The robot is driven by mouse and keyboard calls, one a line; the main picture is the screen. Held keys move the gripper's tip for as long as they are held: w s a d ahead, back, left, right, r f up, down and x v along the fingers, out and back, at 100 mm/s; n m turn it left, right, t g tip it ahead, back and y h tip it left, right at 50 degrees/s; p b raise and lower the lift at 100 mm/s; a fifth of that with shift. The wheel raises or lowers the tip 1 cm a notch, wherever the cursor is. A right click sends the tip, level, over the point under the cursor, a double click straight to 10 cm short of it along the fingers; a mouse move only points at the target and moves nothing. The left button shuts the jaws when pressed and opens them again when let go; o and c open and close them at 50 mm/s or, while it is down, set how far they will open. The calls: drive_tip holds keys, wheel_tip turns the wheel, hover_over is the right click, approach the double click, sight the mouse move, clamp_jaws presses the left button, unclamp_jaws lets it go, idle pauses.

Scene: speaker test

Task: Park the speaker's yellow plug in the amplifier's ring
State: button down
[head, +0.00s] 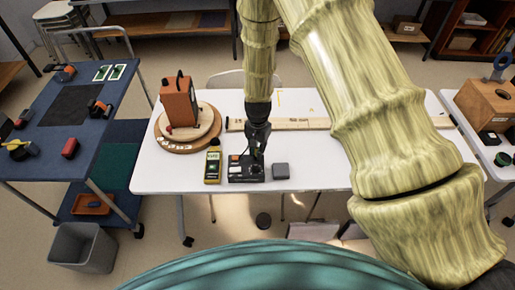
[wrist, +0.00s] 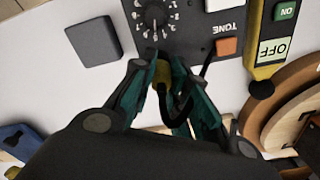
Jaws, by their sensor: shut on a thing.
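My gripper (head: 257,148) reaches down over the black amplifier (head: 238,175) on the white table. In the wrist view my gripper (wrist: 163,66) has its teal fingers shut on the yellow plug (wrist: 163,74), with a black cable curling from it. The plug is at the edge of the amplifier panel (wrist: 190,38), near the numbered dial; I cannot tell whether it touches. An orange square marked TONE is beside it. I cannot make out the ring. The orange-brown speaker (head: 179,102) stands on a round wooden turntable (head: 207,137) at the table's left.
A wooden strip (head: 300,124) lies behind. The table's right part (head: 325,172) is clear. A blue bench (head: 100,130) stands left.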

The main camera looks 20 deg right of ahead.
drive_tip(key=c, duration=1.3)
unclamp_jaws()
wheel_tip(320, 180, up, 12)
